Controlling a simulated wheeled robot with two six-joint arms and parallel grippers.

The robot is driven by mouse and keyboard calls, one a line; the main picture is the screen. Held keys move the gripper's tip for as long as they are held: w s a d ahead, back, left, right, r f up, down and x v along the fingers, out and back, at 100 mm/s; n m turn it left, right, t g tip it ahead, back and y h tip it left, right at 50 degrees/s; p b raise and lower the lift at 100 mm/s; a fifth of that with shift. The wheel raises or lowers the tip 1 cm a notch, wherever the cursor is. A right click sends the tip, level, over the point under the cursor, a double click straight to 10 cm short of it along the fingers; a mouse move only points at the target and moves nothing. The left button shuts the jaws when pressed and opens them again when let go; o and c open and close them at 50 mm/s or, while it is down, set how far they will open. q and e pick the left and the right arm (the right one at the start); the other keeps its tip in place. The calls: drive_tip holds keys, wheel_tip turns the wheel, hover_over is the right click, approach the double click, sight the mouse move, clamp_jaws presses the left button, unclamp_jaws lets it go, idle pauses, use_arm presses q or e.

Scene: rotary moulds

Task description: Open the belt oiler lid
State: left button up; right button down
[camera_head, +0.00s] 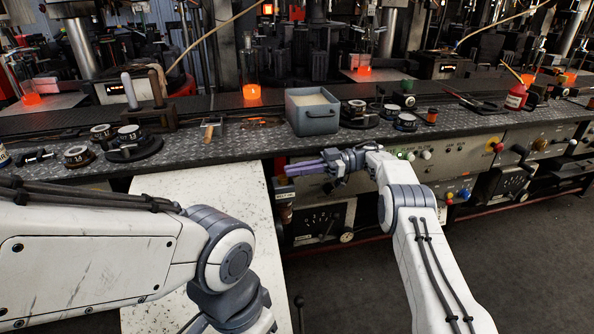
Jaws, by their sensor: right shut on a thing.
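My right gripper (303,168) reaches left along the front edge of the bench, just below the grey box. Its purple-grey fingers are shut at the top of a small unit (284,188) on the bench front, with dark, reddish and brownish parts. This looks like the belt oiler, and the gripped part looks like its lid. The fingers hide most of the lid, and I cannot tell how far it is open. My left arm comes in from the left, bending down over a pale panel. Its gripper is out of the picture.
A grey open box (313,111) stands on the dark bench top (235,140) above my right gripper. Round mould parts (130,142) lie left of it, more lie right. The pale panel (205,190) lies below the bench. Floor at right is clear.

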drive_tip(key=shift+r, duration=0.15)
drive_tip(key=c, duration=1)
unclamp_jaws()
drive_tip(key=shift+o, duration=0.2)
wheel_tip(320, 180, up, 4)
drive_tip(key=shift+r+p, duration=0.25)
drive_tip(key=shift+p, duration=0.05)
drive_tip(key=s+d+r+p, duration=0.6)
drive_tip(key=d+p, duration=0.2)
drive_tip(key=d, duration=0.1)
drive_tip(key=shift+s+d+r, duration=0.15)
drive_tip(key=shift+d+r, duration=0.05)
drive_tip(key=shift+d, duration=0.15)
